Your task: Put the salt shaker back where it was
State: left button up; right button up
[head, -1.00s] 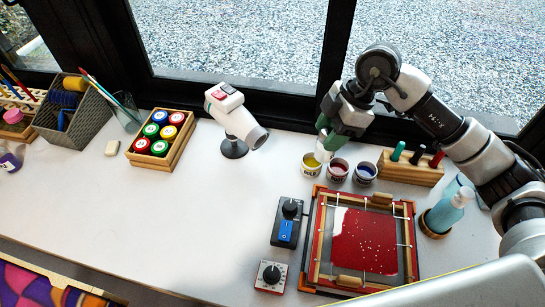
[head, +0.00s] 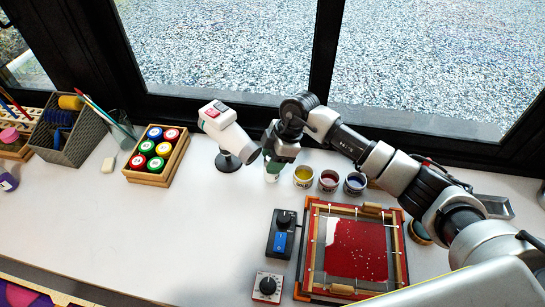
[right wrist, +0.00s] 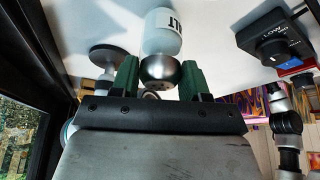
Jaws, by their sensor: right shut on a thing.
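The salt shaker (right wrist: 163,35) is a white jar with dark letters and a rounded metal cap. My right gripper (right wrist: 160,76) is shut on it, with its green fingers on either side of the cap. In the head view my right gripper (head: 281,152) points down between the white lamp-like device and the paint pots. Only a small pale part of the shaker (head: 271,176) shows under it, at the white tabletop. I cannot tell whether its base touches the table. My left gripper is not in view.
The white device (head: 226,128) on a round black foot stands close on the left. Paint pots, the nearest being yellow (head: 303,176), stand close on the right. A red printing frame (head: 357,248) and control boxes (head: 281,234) lie in front. The table's middle left is clear (head: 190,225).

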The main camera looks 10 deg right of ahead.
jog(key=shift+f, duration=0.25)
jog(key=shift+f, duration=0.1)
jog(key=o, duration=1)
jog(key=b+v, duration=0.1)
jog(key=v, duration=1.1)
jog(key=shift+b, duration=0.35)
